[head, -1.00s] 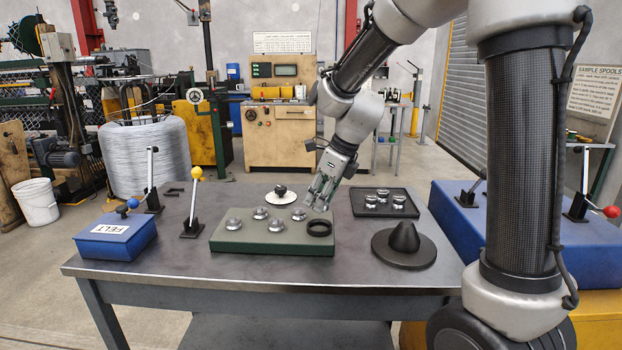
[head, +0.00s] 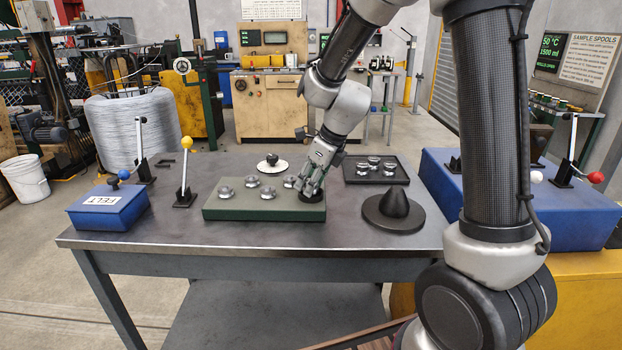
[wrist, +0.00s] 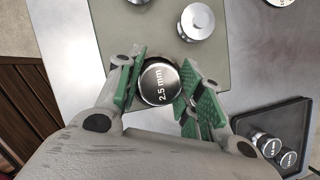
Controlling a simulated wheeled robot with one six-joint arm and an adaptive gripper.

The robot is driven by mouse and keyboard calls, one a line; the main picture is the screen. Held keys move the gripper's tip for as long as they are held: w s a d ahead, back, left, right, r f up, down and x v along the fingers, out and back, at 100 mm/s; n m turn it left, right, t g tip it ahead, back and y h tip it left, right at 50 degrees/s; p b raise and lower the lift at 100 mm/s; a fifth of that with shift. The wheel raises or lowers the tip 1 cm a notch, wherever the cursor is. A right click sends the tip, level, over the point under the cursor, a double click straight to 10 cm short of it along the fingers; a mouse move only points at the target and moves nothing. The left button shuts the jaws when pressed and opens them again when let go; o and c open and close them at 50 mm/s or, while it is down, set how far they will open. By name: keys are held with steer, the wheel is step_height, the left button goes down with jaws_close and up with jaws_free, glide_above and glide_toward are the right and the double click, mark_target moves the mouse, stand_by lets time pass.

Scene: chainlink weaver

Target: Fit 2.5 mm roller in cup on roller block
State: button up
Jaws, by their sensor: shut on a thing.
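The green roller block (head: 240,210) lies on the steel table, with several silver knobbed rollers standing on it; part of its top shows in the wrist view (wrist: 112,22). The black cup (head: 312,197) is at the block's right end, largely hidden by my gripper (head: 311,186). In the wrist view my gripper (wrist: 163,88) has its green pads closed on the roller marked 2.5 mm (wrist: 159,80), whose round face points up at the camera. A dark rim shows behind the roller. I cannot tell whether the roller is seated in the cup or just above it.
A black tray (head: 350,177) with several rollers is right of the block. A black cone on a disc (head: 393,206) stands in front of it. A white disc with a black knob (head: 272,163) is behind the block. A blue FELT box (head: 108,208) and levers stand left.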

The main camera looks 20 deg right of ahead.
steer(key=shift+s+f, duration=0.3)
steer(key=shift+f, duration=0.3)
steer(key=o, duration=1.1)
steer(key=shift+c, duration=0.2)
steer(key=o, duration=0.3)
steer(key=shift+w+f, duration=0.2)
steer(key=shift+r, duration=0.1)
steer(key=v, duration=1.2)
steer(key=shift+w, duration=0.25)
steer(key=shift+r, duration=0.1)
